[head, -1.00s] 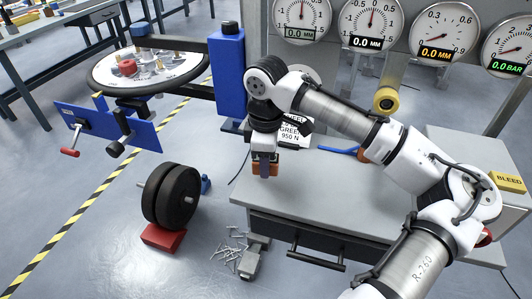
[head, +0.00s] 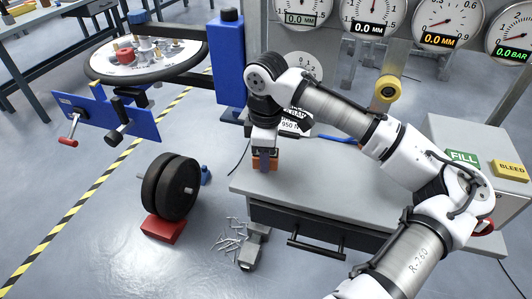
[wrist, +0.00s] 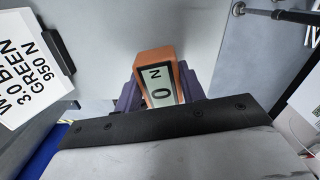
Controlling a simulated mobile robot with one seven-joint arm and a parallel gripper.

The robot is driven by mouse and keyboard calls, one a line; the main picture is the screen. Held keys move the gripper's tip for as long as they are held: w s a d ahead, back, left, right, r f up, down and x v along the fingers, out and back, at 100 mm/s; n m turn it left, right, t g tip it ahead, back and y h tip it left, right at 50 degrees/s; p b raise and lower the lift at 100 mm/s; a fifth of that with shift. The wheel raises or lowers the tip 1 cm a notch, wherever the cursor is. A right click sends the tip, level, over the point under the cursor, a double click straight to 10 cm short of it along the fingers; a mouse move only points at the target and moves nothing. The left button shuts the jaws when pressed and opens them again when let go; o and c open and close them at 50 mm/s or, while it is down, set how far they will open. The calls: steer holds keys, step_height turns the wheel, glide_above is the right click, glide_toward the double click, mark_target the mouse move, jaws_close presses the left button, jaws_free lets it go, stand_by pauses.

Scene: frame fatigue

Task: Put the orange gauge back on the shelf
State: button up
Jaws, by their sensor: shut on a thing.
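My gripper (head: 264,160) is shut on the orange gauge (head: 265,164), over the left part of the grey bench top (head: 350,188). In the wrist view the orange gauge (wrist: 142,65) sits between the two purple fingers, and its pale display reads 0 N. The fingers cover the gauge's sides. I cannot tell whether the gauge touches the bench top or hangs just above it. No surface in view is clearly marked as the shelf.
A white sign (wrist: 27,60) with green-limit text stands close to my gripper. A blue post (head: 230,65) rises behind left. Black weight discs (head: 165,187) stand on the floor left of the bench. A yellow BLEED block (head: 511,171) lies at right. The bench top's middle looks clear.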

steer(key=shift+f+b, duration=0.3)
steer(key=shift+f, duration=0.4)
steer(key=o, duration=1.2)
step_height(320, 180, up, 14)
